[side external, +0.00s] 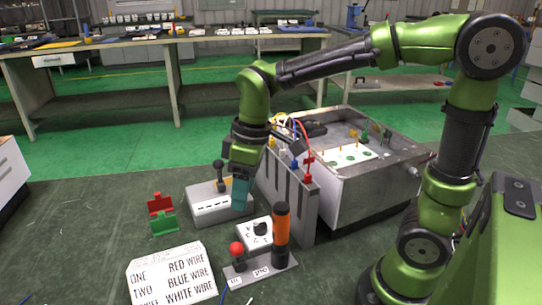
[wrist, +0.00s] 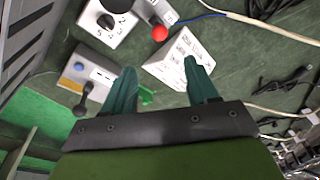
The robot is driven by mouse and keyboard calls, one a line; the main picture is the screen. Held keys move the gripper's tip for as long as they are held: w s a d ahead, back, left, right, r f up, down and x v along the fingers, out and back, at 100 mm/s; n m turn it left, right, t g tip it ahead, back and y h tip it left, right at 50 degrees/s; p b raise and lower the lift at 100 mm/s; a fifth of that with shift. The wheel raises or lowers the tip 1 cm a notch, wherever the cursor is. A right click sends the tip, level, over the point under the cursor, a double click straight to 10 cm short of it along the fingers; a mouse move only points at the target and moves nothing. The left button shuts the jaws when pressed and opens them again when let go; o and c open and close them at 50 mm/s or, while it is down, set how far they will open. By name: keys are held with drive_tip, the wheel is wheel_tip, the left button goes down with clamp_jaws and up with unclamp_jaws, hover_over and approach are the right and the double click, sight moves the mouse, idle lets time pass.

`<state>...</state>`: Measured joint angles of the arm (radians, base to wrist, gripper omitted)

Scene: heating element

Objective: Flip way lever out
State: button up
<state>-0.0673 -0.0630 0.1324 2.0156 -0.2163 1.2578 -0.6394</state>
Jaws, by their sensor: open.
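A grey box (side external: 221,205) stands on the floor with a black-knobbed lever (side external: 219,175) rising from its top, a yellow part at its base. In the wrist view the lever (wrist: 80,108) and its box (wrist: 88,72) are at the left, with a blue button on the box. My gripper (side external: 240,194) points down in front of the box's right end, partly covering it. In the wrist view its teal fingers (wrist: 160,72) are spread with nothing between them. The lever is outside the left finger, apart from it. Which lever is the way lever cannot be told from labels.
A white dial box (side external: 256,233) and a base with a red-knobbed lever (side external: 237,250) and an orange cylinder (side external: 281,226) stand nearby. A metal case (side external: 345,190) with wires stands right.

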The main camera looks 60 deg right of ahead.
drive_tip(key=shift+r, duration=0.25)
